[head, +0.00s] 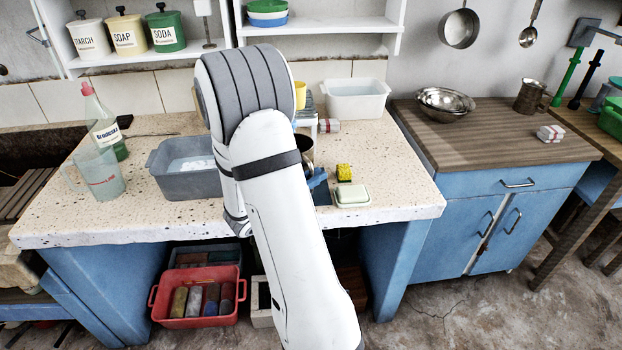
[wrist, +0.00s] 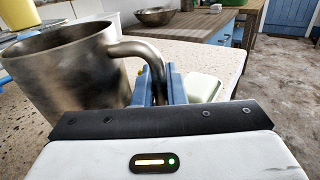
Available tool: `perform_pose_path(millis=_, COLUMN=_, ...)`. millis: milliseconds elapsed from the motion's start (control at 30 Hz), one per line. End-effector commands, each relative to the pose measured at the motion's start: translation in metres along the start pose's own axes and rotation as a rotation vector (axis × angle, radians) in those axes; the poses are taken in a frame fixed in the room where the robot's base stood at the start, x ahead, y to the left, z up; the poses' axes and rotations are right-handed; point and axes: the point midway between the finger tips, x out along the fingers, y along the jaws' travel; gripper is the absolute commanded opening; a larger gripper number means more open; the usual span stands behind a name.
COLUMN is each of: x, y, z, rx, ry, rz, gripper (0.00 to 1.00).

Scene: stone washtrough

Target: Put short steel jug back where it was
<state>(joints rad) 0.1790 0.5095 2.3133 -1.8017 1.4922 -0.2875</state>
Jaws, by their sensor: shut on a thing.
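The short steel jug (wrist: 75,75) fills the left of the wrist view, upright, with its curved handle towards my gripper (wrist: 157,88). The blue fingers are shut on that handle. In the head view my arm hides most of the jug; a dark piece of it (head: 305,146) shows just right of the arm, over the speckled stone worktop (head: 395,195). My blue gripper fingers (head: 317,179) show below it there. I cannot tell whether the jug's base touches the worktop.
A white soap dish (head: 352,195) and yellow sponge (head: 343,172) lie right of my gripper. A grey basin (head: 183,183) stands left, a white tub (head: 356,100) behind. The wooden counter (head: 470,145) holds a steel bowl (head: 447,103) and another metal jug (head: 530,97).

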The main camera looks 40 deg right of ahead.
Motion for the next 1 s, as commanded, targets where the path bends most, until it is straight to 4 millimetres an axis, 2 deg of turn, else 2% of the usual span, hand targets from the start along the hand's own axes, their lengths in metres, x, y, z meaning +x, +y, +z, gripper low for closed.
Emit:
perform_pose_path(millis=267, x=0.0, y=0.0, z=-0.003, rx=0.002, ry=-0.001, rz=0.001, gripper=0.0)
perform_pose_path(millis=300, x=0.0, y=0.0, z=-0.002, rx=0.002, ry=0.0, rz=0.001, gripper=0.13)
perform_pose_path(millis=567, x=-0.001, y=0.001, z=-0.002, rx=0.001, ry=0.0, rz=0.002, gripper=0.33)
perform_pose_path(millis=867, x=-0.001, y=0.001, z=0.003, rx=0.002, ry=0.0, rz=0.002, gripper=0.33)
perform_pose_path(millis=1000, x=-0.018, y=0.002, z=0.001, rx=0.001, ry=0.001, rz=0.007, gripper=0.33)
